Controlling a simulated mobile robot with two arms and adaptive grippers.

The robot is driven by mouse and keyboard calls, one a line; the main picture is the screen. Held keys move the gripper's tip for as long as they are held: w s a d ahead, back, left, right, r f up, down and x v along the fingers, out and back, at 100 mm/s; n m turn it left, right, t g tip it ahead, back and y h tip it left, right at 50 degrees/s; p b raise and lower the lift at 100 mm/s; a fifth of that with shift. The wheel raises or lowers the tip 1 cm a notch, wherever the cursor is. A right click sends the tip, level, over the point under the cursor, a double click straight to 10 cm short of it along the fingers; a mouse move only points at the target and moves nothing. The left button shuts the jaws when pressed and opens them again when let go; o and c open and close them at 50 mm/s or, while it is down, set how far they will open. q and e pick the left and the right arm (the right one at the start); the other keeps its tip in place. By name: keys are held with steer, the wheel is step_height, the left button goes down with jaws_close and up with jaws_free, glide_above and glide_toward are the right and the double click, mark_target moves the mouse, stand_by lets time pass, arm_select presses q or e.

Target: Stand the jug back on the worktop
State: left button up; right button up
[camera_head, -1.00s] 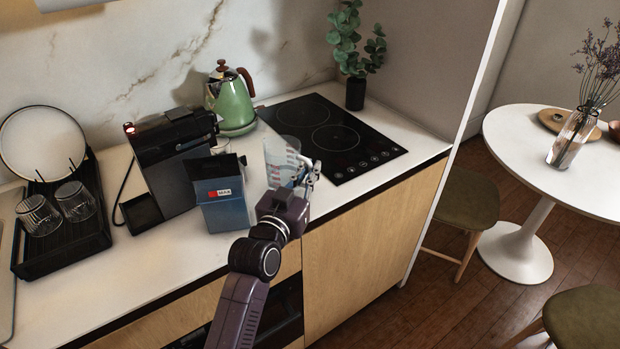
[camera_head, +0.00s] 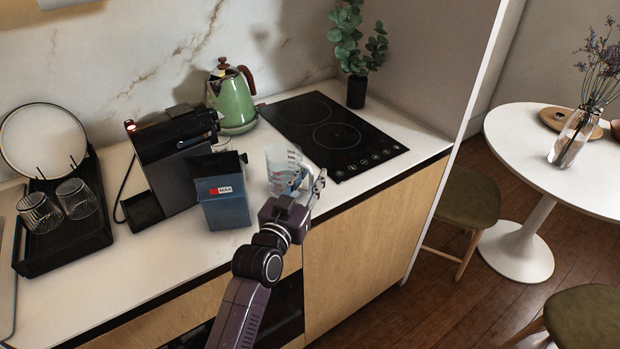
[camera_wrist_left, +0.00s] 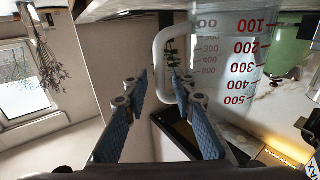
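The jug (camera_head: 281,167) is clear, with red and dark measuring marks. It appears upright on the worktop (camera_head: 190,247) between the blue box and the hob, though its base is partly hidden by my gripper. In the left wrist view, the jug (camera_wrist_left: 232,60) shows large and its white-edged handle (camera_wrist_left: 158,62) lies between my two fingers. My left gripper (camera_head: 312,178) is at the handle side of the jug. Its fingers are apart, with gaps beside the handle in the wrist view (camera_wrist_left: 158,82). My right gripper is not in view.
A blue box (camera_head: 224,203) stands just left of the jug, beside a black coffee machine (camera_head: 170,150). The green kettle (camera_head: 235,101) is behind. A black hob (camera_head: 335,140) is on the right. A dish rack (camera_head: 62,246) with glasses and a plate is far left.

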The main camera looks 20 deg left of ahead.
arm_select(q)
steer(key=shift+r, duration=0.2)
steer(key=s+b, duration=0.1)
steer(key=s, duration=1.1)
steer(key=shift+a+b, duration=0.4)
